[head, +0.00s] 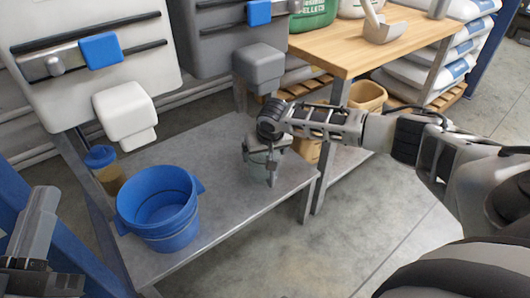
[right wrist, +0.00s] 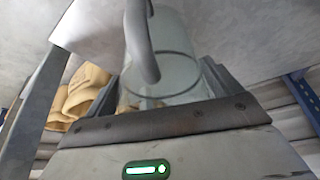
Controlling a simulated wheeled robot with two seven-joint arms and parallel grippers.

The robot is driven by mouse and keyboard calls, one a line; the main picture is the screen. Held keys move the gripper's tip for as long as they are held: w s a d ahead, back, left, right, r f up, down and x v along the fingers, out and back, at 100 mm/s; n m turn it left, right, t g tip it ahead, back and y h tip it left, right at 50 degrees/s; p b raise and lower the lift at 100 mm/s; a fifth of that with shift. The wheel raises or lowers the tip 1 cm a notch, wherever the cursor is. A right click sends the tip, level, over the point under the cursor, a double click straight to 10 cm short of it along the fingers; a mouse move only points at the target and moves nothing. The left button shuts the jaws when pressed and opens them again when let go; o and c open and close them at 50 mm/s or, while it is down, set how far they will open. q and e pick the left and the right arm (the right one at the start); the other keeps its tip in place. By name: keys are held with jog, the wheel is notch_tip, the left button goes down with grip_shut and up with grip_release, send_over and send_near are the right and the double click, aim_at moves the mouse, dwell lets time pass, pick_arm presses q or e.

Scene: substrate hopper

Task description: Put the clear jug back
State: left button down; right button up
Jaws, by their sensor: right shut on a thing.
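The clear jug (head: 259,158) is at the right part of the grey metal bench (head: 225,150), under the grey hopper's spout. My right gripper (head: 263,168) is shut on it, and the fingers hide part of it. I cannot tell whether its base touches the bench. In the right wrist view, the jug (right wrist: 172,68) sits between the fingers with its curved handle (right wrist: 142,40) toward the camera. My left gripper (head: 38,250) is at the lower left edge, partly cut off, away from the jug; its opening is unclear.
A blue bucket (head: 160,232) stands on the bench at the left, with a blue-lidded container (head: 104,168) behind it. The white hopper (head: 125,112) and grey hopper (head: 259,68) hang above. A wooden table (head: 370,50) stands right, holding a metal scoop (head: 382,28). Bare bench lies between bucket and jug.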

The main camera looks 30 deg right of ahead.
jog(key=o, duration=1.1)
jog(key=shift+f, duration=0.1)
pick_arm(q)
jog(key=shift+f, duration=0.1)
pick_arm(e)
jog(key=p+v, duration=0.4)
jog(key=v, duration=0.4)
jog(key=shift+w, duration=0.15)
jog(key=p+v, duration=0.2)
jog(key=v, duration=0.1)
jog(key=shift+r, duration=0.35)
pick_arm(q)
notch_tip(320, 180, down, 7)
jog(key=s+n+g+y, duration=0.2)
jog(key=n+g+y, duration=0.1)
jog(key=n+g, duration=0.1)
jog(key=shift+s+d+g, duration=0.2)
jog(key=shift+d+g, duration=0.05)
jog(key=shift+g, duration=0.05)
pick_arm(e)
jog(key=shift+s+a+r, duration=0.1)
jog(key=shift+s+r, duration=0.2)
